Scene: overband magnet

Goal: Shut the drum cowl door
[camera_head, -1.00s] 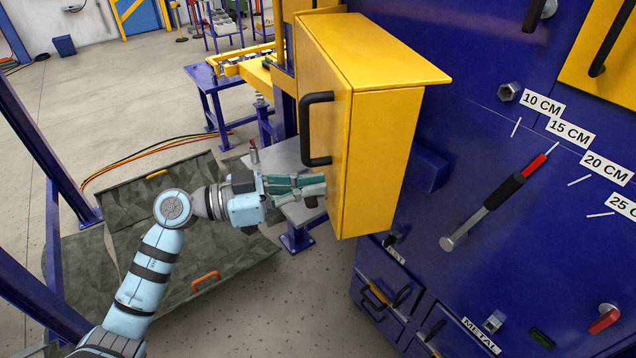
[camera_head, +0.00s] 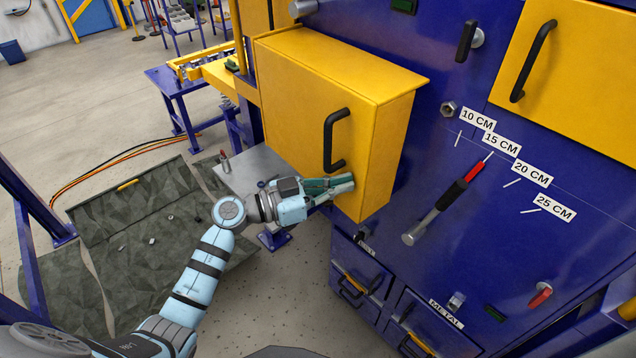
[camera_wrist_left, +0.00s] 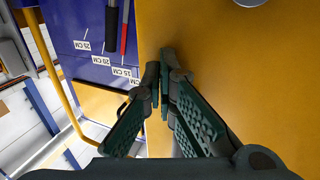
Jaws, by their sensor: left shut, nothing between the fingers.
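The yellow drum cowl (camera_head: 395,140) sticks out from the blue machine. Its door (camera_head: 300,105), a yellow panel with a black bar handle (camera_head: 335,140), faces my left arm. I see no clear gap along the door's edge, so I cannot tell whether it is fully shut. My left gripper (camera_head: 346,183) is shut and empty, at the door's lower part just below the handle. In the left wrist view the fingertips (camera_wrist_left: 162,78) lie over the yellow surface (camera_wrist_left: 240,70); contact is unclear. My right gripper is not in view.
The blue panel (camera_head: 430,170) carries a lever with a red-and-black grip (camera_head: 455,195) and distance labels. Another yellow door (camera_head: 570,70) is at the upper right. Drawers (camera_head: 360,280) sit below. A grey plate (camera_head: 258,170) lies behind my gripper.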

